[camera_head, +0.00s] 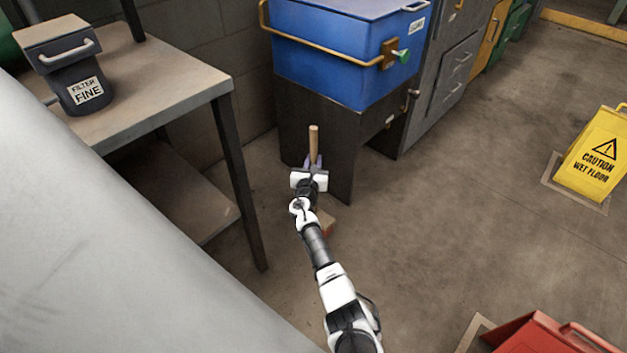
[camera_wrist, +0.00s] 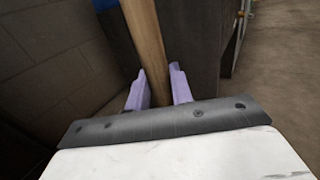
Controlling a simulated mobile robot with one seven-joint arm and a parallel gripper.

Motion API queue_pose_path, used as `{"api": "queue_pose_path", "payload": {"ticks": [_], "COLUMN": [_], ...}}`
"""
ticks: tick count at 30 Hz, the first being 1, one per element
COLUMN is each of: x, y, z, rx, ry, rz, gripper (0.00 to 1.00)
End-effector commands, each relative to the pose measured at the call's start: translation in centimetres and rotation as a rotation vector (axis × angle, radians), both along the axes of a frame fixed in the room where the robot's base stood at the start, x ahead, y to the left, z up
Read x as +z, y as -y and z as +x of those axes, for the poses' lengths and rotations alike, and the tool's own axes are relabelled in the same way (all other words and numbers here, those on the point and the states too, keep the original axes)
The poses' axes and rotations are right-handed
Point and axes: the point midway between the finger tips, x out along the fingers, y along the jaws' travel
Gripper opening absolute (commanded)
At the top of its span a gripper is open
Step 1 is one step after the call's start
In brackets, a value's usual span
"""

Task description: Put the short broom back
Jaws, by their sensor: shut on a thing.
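The short broom shows as an upright wooden handle (camera_head: 314,140) in front of the dark stand under the blue bin. My gripper (camera_head: 314,161) is shut on this handle, with its top rising above the fingers. In the wrist view, the handle (camera_wrist: 146,42) runs between the two purple fingers of my gripper (camera_wrist: 158,88), leaning slightly. A reddish-brown piece (camera_head: 326,222) low beside my arm may be the broom's head; my arm hides most of the lower part, so I cannot tell whether it touches the floor.
A blue bin (camera_head: 335,50) sits on a dark stand (camera_head: 300,125). A workbench (camera_head: 155,80) with a "FILTER FINE" container (camera_head: 75,75) is at left. Grey cabinets (camera_head: 440,80) line the back. A yellow wet-floor sign (camera_head: 597,155) and a red object (camera_head: 545,335) stand right. The floor between is clear.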

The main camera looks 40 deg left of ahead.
Motion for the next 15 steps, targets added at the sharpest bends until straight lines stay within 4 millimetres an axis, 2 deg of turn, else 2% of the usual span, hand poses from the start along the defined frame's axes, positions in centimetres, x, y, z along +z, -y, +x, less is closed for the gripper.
{"api": "queue_pose_path", "payload": {"ticks": [1, 8, 15], "x": [-1.4, -3.3, -6.9], "y": [-0.1, -0.1, -0.1], "z": [0.1, 0.1, 0.1], "rx": [0.000, 0.000, 0.000], "ry": [0.004, 0.003, 0.003], "rz": [0.000, 0.002, 0.001], "gripper": [0.00, 0.00, 0.00]}}
